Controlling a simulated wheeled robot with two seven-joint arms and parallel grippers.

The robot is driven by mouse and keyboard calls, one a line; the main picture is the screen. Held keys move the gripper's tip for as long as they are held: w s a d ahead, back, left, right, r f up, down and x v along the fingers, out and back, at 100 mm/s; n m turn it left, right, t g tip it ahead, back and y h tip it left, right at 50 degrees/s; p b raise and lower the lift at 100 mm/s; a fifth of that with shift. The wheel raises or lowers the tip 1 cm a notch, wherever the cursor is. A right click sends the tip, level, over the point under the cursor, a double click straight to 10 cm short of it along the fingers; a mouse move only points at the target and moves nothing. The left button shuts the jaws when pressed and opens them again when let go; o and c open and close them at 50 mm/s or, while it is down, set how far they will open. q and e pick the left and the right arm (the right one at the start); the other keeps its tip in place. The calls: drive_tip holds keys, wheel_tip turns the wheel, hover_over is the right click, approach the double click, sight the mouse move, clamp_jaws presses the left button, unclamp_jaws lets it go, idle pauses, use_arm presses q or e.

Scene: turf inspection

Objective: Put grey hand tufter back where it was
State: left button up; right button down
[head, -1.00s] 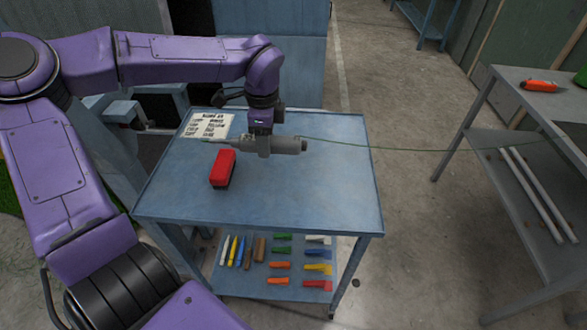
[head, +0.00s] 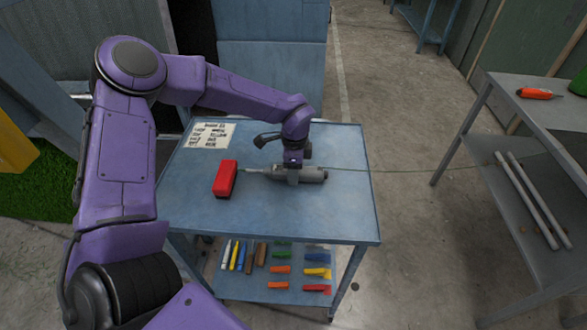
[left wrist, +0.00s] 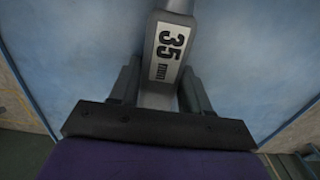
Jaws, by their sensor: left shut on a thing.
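The grey hand tufter (head: 312,174) is at the middle of the blue cart top, its thin tip pointing left and a thin green cord running off to the right. My left gripper (head: 293,178) is shut on its handle from above. The tufter is on or just above the cart top; I cannot tell which. My right gripper is not in view.
A red block-like object (head: 225,177) stands on the cart top (head: 270,220), left of the tufter's tip. A paper sheet (head: 209,135) lies at the back left. The lower shelf holds several coloured tools. A grey bench (head: 560,115) at right carries an orange tool (head: 535,93).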

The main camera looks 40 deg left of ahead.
use_arm(q)
drive_tip(key=shift+f, duration=0.15)
drive_tip(key=o, duration=1.3)
drive_tip(key=shift+c, duration=0.2)
drive_tip(key=shift+r, duration=0.55)
wheel_tip(320, 180, up, 12)
drive_tip(key=b, duration=0.2)
drive_tip(key=shift+d+f+b, duration=0.15)
drive_tip(key=shift+f+b, duration=0.1)
drive_tip(key=shift+b, duration=0.15)
